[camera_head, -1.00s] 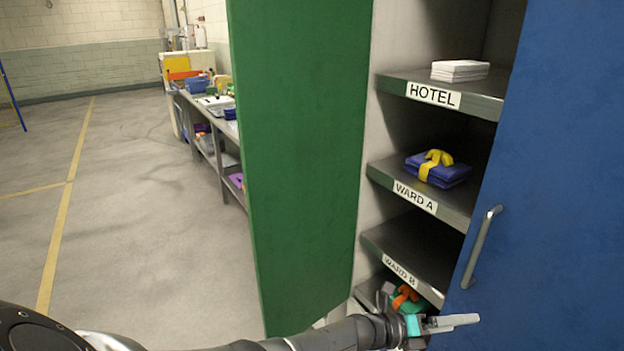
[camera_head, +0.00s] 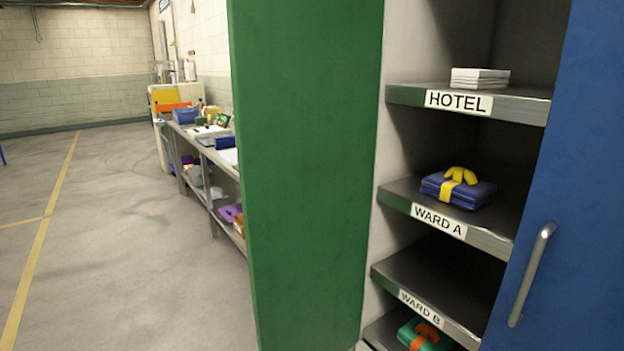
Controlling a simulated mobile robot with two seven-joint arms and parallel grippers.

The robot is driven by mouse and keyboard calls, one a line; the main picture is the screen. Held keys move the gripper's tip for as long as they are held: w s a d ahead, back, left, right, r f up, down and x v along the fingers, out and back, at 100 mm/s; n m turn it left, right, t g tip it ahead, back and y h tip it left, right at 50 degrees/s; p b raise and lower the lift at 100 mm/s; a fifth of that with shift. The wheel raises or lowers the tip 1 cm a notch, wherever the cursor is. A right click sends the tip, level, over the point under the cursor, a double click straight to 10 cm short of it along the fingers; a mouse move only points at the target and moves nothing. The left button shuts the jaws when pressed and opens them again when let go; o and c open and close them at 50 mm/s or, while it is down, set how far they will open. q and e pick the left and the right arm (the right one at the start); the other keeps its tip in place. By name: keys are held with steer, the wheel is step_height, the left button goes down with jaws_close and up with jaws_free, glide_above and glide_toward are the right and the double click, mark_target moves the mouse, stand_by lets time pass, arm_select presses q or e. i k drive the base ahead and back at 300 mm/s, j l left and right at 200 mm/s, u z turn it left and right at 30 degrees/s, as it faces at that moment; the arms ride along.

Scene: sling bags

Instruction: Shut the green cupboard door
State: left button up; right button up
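The green cupboard door (camera_head: 308,175) stands open at the left side of the cupboard, its broad face filling the middle of the head view. Its bottom edge is out of frame, and no handle shows on the visible face. The cupboard's shelves are exposed: one labelled HOTEL (camera_head: 400,95), one labelled WARD A (camera_head: 400,200) and one labelled WARD B (camera_head: 400,282). Neither of my grippers is in view.
A blue door (camera_head: 580,190) with a metal handle (camera_head: 531,275) covers the cupboard's right side. White folded items (camera_head: 480,78), a blue bundle (camera_head: 458,190) and a green bundle (camera_head: 425,337) lie on shelves. A cluttered bench (camera_head: 205,140) stands behind the green door. Floor (camera_head: 130,250) at left is clear.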

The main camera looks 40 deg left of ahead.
mark_target(306, 75)
steer(key=i+j+z, duration=0.15)
steer(key=j, duration=0.55)
steer(key=i+j+z, duration=0.1)
steer(key=j, duration=0.55)
steer(key=j+z, duration=0.15)
steer(key=j, duration=0.55)
